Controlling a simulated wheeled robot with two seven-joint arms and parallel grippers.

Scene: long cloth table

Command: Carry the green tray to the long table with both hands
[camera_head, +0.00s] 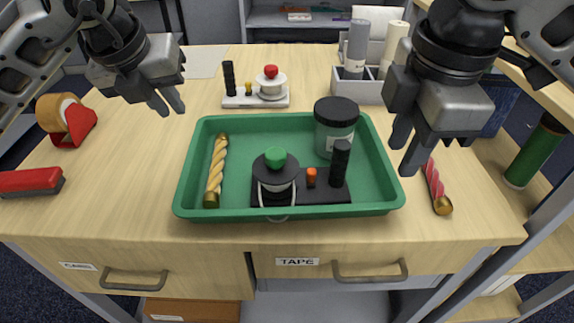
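The green tray (188,205) rests on a wooden-topped desk with drawers. It holds a twisted yellow stick with dark gold ends (215,172), a dark-lidded jar (336,126), and a black base (305,196) bearing a green-knobbed round piece, an orange peg and a black cylinder. My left gripper (169,106) is above the desk, beyond and left of the tray's far left corner, open and empty. My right gripper (407,153) is by the tray's right side, open and empty; I cannot tell whether it touches the rim. I cannot make out the long cloth table.
A tape dispenser (68,118) and red stapler (30,182) lie left. A white base with a red-knobbed piece (255,98) and a grey holder with rolls (361,85) stand behind the tray. A red twisted stick (437,187) lies right. Shelf posts flank the desk's right side.

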